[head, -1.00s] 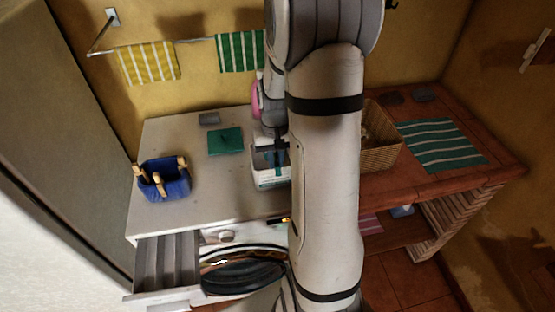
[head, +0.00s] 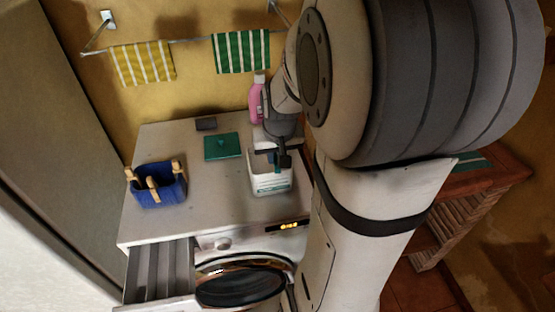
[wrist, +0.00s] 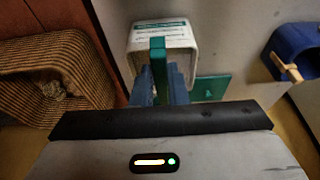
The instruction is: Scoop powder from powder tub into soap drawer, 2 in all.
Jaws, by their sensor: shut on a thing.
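The white powder tub (head: 270,185) with a teal-marked label stands on the white washer top, and it also shows in the wrist view (wrist: 163,36). My gripper (head: 283,160) is over the tub, pointing down. In the wrist view its blue fingers (wrist: 160,88) are shut on the teal handle of a scoop (wrist: 158,58). The scoop's bowl is hidden, so I cannot tell whether it holds powder. The powder inside the tub is not visible. The soap drawer (head: 160,272) is pulled open at the washer's front left, showing long grey compartments.
A teal lid (head: 222,147) lies flat behind and left of the tub. A blue basket with clothes pegs (head: 157,187) stands at left. A wicker basket (wrist: 60,75) shows in the wrist view.

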